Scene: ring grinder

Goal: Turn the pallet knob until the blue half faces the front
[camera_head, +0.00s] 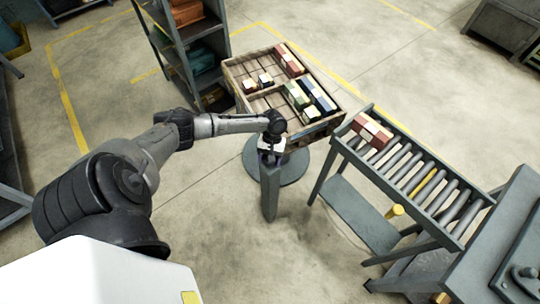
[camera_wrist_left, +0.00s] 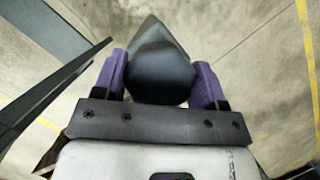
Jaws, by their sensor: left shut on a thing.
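My left gripper (camera_head: 270,158) points down at the top of a grey post in front of the pallet. In the left wrist view, its purple fingers stand on either side of a dark rounded knob (camera_wrist_left: 160,68), and the gripper is shut on it. In the head view the gripper hides the knob. No blue half shows on the knob from here. The wooden pallet (camera_head: 262,104) sits on a round grey stand behind the post, turned at an angle, with several red, green, blue and white blocks in it. My right gripper is not in view.
A roller conveyor (camera_head: 408,178) with a red and cream block (camera_head: 372,131) stands to the right of the post. A grey shelf (camera_head: 180,62) stands behind on the left. A grey machine table (camera_head: 500,240) is at the lower right. The floor left of the post is clear.

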